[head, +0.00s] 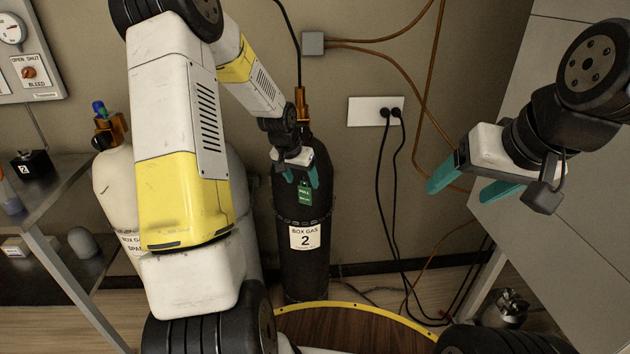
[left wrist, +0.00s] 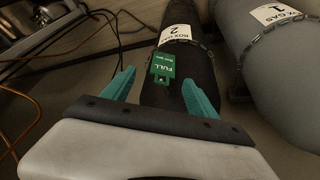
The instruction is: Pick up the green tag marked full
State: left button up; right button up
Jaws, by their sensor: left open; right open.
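The green tag marked FULL (head: 305,194) hangs on the front of a black gas cylinder (head: 305,265) labelled BOX GAS 2, above its chain. In the left wrist view the tag (left wrist: 163,68) lies ahead of my left gripper (left wrist: 160,88), between and beyond the fingertips in the picture. My left gripper (head: 300,180) is open, with teal fingers, just in front of the cylinder near the tag. I cannot tell whether a finger touches the tag. My right gripper (head: 458,188) is open and empty, well to the right, away from the cylinder.
A pale cylinder (head: 113,190) marked BOX GAS stands at the left, partly behind my left arm. A metal shelf (head: 50,190) is at the far left. Black cords hang from a wall outlet (head: 376,111) right of the black cylinder. A grey panel (head: 580,230) is at the right.

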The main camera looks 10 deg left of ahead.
aim_at(304, 193)
pick_arm(q)
jog(key=x, duration=0.7)
jog(key=shift+w+a+f, duration=0.1)
jog(key=shift+a+f, duration=0.1)
jog(key=shift+f, duration=0.2)
grip_shut()
jog(key=shift+r, duration=0.1)
jog(key=shift+s+a, duration=0.1)
jog(key=shift+s, duration=0.15)
jog(key=s+a, duration=0.2)
jog(key=s, duration=0.6)
jog(key=s+a, duration=0.3)
jog(key=s, duration=0.5)
jog(key=shift+s+a, duration=0.25)
jog(key=shift+s, duration=0.1)
